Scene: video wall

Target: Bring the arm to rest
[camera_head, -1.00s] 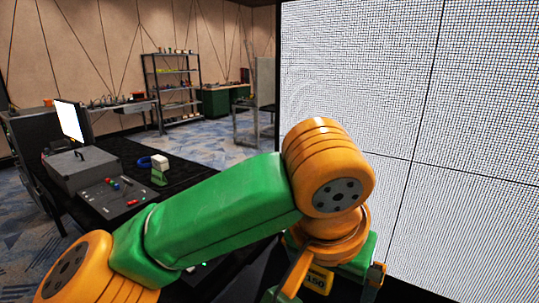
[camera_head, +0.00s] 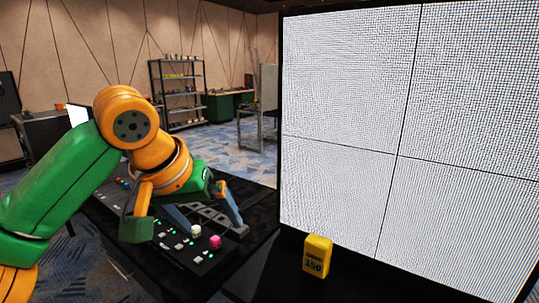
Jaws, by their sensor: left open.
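My left arm comes in from the left and bends downward over the black table. Its left gripper (camera_head: 176,208) is open, with green-tipped orange fingers spread apart above the control panel (camera_head: 180,262). I see nothing held between the fingers. A yellow box (camera_head: 317,258) with dark markings stands upright on the dark surface in front of the video wall (camera_head: 350,120). It is to the right of the gripper and clear of it. My right gripper is not in view.
The panel carries lit buttons, a white knob (camera_head: 196,231) and a pink knob (camera_head: 215,241). The large lit wall bounds the right side. A shelf rack (camera_head: 176,90) and a green cabinet (camera_head: 228,106) stand far back.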

